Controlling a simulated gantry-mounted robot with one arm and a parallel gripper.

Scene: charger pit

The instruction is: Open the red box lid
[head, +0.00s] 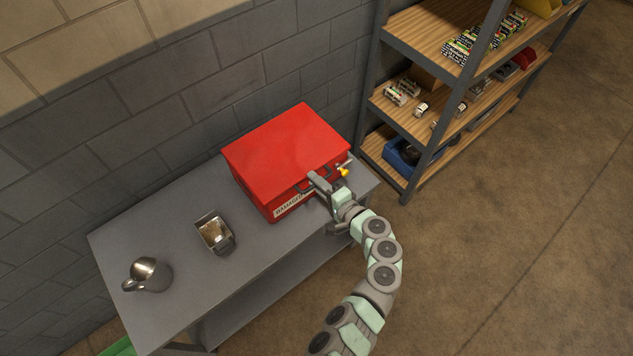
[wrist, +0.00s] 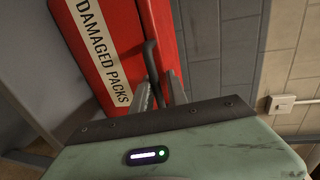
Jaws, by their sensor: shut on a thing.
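The red box (head: 252,187) stands at the far right end of the grey table, against the wall. Its lid (head: 287,140) looks down, with no clear gap under it. A white label reading "DAMAGED PACKS" (wrist: 97,35) is on its front. A dark handle (wrist: 151,60) sticks out from the lid's front. My gripper (head: 320,184) is at the box's front. In the wrist view its fingers (wrist: 160,92) are on either side of the handle, shut on it. The fingers and wrist hide part of the box's front in the head view.
The grey table (head: 180,270) carries a metal tin (head: 215,231) and a metal jug (head: 149,275) left of the box. A small yellow piece (head: 343,172) is at the box's right front. A loaded shelf unit (head: 425,125) stands to the right. The wall is close behind the box.

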